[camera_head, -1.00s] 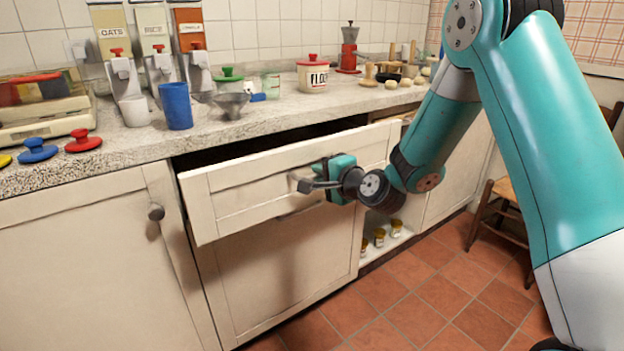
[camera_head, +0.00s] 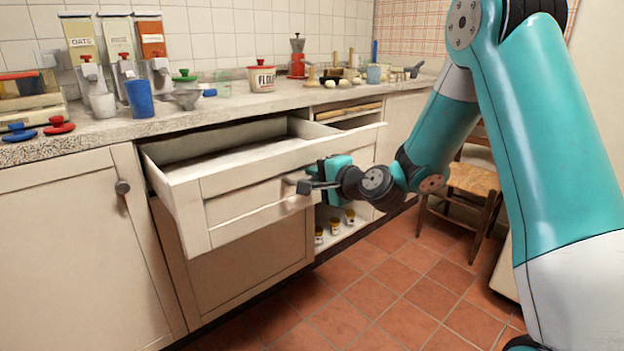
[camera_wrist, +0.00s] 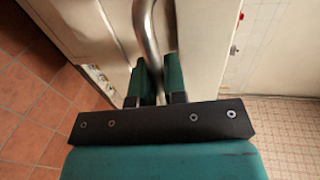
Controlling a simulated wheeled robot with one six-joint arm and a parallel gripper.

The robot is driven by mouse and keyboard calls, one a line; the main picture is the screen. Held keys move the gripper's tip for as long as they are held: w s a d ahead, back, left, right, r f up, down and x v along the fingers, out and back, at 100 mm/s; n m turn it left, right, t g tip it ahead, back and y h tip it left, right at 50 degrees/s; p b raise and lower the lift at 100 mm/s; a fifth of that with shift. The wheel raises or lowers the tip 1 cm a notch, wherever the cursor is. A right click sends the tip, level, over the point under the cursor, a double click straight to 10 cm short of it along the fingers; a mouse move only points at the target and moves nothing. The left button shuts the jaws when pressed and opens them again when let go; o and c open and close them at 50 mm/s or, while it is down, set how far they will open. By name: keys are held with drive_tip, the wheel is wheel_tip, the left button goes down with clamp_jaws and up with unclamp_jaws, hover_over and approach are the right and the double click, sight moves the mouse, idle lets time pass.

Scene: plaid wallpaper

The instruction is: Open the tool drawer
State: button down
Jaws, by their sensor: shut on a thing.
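The cream tool drawer (camera_head: 255,189) is pulled well out from under the counter. Its front stands clear of the cabinet and the side wall and part of the inside show; I see no tools in the visible part. My gripper (camera_head: 304,186) is at the right part of the drawer front. In the wrist view, my gripper (camera_wrist: 158,85) has its two green fingers on either side of the curved metal drawer handle (camera_wrist: 147,35), shut on it.
The counter (camera_head: 200,118) above holds dispensers, a blue cup (camera_head: 139,98), a flour canister (camera_head: 262,78) and other kitchenware. A closed cabinet door (camera_head: 75,240) is at the left. A wooden chair (camera_head: 470,182) stands at the right. The tiled floor (camera_head: 345,300) in front is open.

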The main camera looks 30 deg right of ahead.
drive_tip(key=shift+s+d, duration=0.15)
drive_tip(key=shift+s, duration=0.05)
drive_tip(key=c, duration=1.2)
unclamp_jaws()
drive_tip(key=shift+s, duration=0.1)
drive_tip(key=b+v, duration=1.1)
drive_tip(key=v, duration=0.6)
drive_tip(key=shift+s+b, duration=0.15)
drive_tip(key=shift+b, duration=0.2)
